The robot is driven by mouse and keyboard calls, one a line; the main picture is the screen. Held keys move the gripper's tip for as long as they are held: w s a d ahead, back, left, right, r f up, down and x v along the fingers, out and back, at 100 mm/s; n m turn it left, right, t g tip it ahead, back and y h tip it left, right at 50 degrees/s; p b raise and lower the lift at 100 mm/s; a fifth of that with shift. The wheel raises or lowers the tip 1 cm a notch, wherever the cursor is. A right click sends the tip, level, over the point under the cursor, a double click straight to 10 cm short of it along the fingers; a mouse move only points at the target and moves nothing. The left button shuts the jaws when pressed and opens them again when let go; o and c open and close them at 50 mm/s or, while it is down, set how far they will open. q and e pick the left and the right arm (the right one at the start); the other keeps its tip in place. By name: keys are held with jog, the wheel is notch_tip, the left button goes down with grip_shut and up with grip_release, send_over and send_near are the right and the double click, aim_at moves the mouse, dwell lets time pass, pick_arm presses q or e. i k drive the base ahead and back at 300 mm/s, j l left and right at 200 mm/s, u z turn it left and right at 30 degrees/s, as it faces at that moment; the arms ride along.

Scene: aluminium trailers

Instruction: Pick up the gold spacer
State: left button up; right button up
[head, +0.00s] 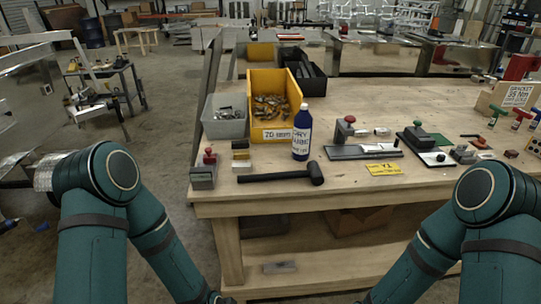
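A group of small blocks sits near the left front part of the wooden workbench (350,194). Among them is a small gold-coloured block, which looks like the gold spacer (240,145).
A red-knobbed grey fixture (204,172) stands left of the blocks. A black mallet (283,176) lies in front, and a blue bottle (302,132) stands right. A grey bin (224,126) and a yellow bin (282,134) stand behind. The bench's front-middle edge is clear.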

aim_at(238, 154)
jog(key=j+z, duration=0.15)
jog(key=z, duration=0.3)
jog(key=j+z, duration=0.15)
jog(key=z, duration=0.3)
jog(key=j+z, duration=0.2)
jog(key=z, duration=0.2)
jog(key=k+j+z, duration=0.1)
jog(key=j+z, duration=0.25)
jog(key=k+j+z, duration=0.15)
jog(key=j+z, duration=0.2)
jog(key=j, duration=0.25)
jog(key=k+j+z, duration=0.2)
jog(key=j, duration=0.25)
jog(key=k+j+z, duration=0.2)
jog(key=j, duration=0.2)
jog(key=k+j+z, duration=0.1)
jog(key=k+j, duration=0.55)
jog(key=j, duration=0.15)
